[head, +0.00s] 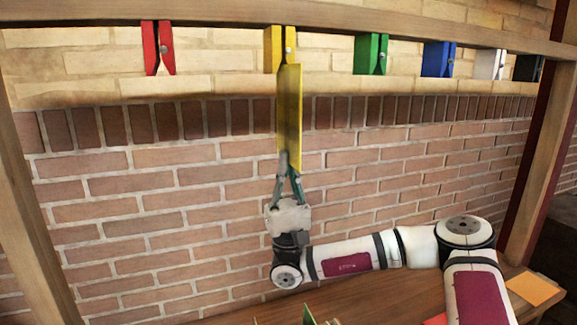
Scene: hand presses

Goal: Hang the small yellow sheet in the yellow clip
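The yellow sheet (289,115) stands upright, seen nearly edge-on, above my gripper (285,160). My gripper points up, and its fingers are closed on the sheet's lower end. The yellow clip (273,48) hangs from the wooden beam, second from the left. The top of the sheet reaches the lower part of the clip and overlaps its right jaw (290,45). I cannot tell from this view whether the sheet's top edge is between the jaws or in front of them.
A red clip (151,48) hangs to the left; green (371,53), blue (438,58), white (490,64) and dark (527,68) clips hang to the right. An orange sheet (533,288) lies on the wooden table (380,297). Green edges (308,315) show at the bottom. A brick wall stands behind.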

